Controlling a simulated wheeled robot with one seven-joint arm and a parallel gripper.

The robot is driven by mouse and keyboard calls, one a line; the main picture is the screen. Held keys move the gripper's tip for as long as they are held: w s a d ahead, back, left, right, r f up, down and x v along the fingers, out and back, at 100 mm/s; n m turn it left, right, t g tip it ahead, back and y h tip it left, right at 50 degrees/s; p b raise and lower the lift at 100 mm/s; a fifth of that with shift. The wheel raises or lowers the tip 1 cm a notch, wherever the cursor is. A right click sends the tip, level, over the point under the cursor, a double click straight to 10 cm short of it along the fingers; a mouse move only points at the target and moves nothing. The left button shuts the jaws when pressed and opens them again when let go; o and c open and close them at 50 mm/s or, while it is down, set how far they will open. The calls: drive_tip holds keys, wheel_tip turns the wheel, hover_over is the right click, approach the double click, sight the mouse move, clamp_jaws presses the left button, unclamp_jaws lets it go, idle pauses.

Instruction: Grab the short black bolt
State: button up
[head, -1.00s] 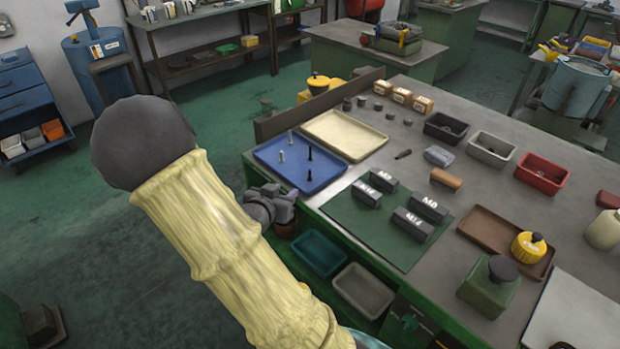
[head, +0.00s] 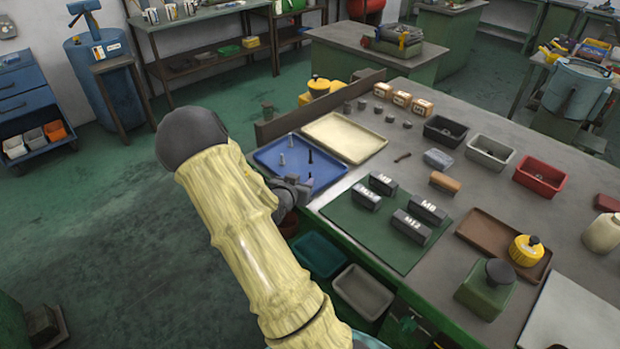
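The blue tray (head: 268,158) lies at the near left corner of the bench. Two silver bolts, one farther back (head: 290,140) and one nearer (head: 282,159), and a black bolt (head: 310,156) stand upright in it. Another black bolt (head: 310,182) is at the tray's front, right beside my gripper and partly hidden by it. My gripper (head: 298,188) is over the tray's front edge. It is small and dark here, so I cannot tell its opening or whether it touches the bolt.
A cream tray (head: 365,148) lies behind the blue tray. A green mat (head: 365,232) with several labelled grey blocks lies to the right. A low board (head: 275,130) edges the bench at the back left. Teal (head: 318,255) and grey (head: 363,291) bins sit below the front edge.

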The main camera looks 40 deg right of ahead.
sight(310, 176)
drive_tip(key=shift+w+d, duration=0.1)
drive_tip(key=p+x, duration=0.1)
drive_tip(key=x, duration=0.4)
drive_tip(key=shift+f+p, duration=0.25)
drive_tip(key=shift+p, duration=0.15)
clamp_jaws()
